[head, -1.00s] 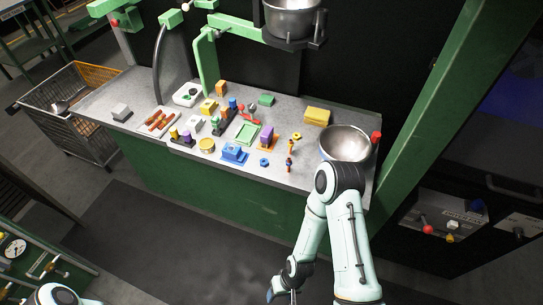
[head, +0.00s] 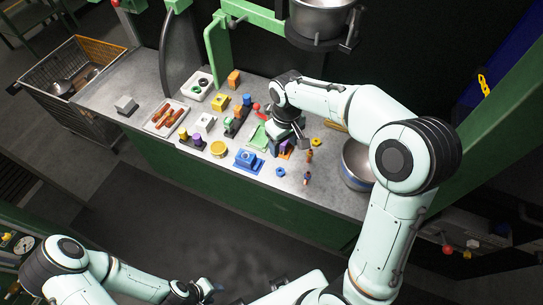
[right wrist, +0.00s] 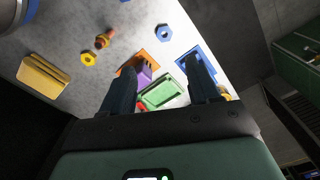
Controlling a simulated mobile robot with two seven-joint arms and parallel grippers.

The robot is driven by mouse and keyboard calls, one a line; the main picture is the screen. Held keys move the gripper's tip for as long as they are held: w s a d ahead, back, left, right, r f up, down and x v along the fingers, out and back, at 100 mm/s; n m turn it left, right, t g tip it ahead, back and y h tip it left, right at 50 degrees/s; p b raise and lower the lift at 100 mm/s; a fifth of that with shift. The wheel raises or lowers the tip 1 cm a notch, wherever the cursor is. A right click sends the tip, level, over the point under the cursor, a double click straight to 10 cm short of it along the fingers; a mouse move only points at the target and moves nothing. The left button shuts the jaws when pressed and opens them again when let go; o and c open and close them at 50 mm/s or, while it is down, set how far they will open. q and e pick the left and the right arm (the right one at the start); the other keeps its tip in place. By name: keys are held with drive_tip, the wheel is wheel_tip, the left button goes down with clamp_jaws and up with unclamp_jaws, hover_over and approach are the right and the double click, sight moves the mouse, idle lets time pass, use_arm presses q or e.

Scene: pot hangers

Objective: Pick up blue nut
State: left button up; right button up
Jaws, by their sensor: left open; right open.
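The blue nut (head: 280,172) lies flat on the grey worktop near its front edge, right of a blue block fixture (head: 248,161). It also shows in the right wrist view (right wrist: 163,33), beyond the fingertips. My right gripper (head: 285,146) hangs over the worktop behind the nut, above a purple block on an orange plate. In the right wrist view its two fingers (right wrist: 162,82) are apart, with nothing held between them. My left gripper (head: 205,290) is low in front of the bench, far from the nut, and open.
A metal bowl (head: 352,166) is farther right, partly behind my right arm. A green tray (right wrist: 163,92) shows between my right fingers.

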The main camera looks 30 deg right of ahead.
hover_over(281, 172)
drive_tip(key=f, duration=0.7)
drive_tip(key=shift+s+d+f+b, duration=0.1)
drive_tip(key=shift+d+f+b, duration=0.2)
drive_tip(key=shift+d+f, duration=0.05)
drive_tip(key=f, duration=0.5)
drive_tip(key=shift+a+f, duration=0.3)
drive_tip(key=shift+a, duration=0.05)
drive_tip(key=c, duration=1.1)
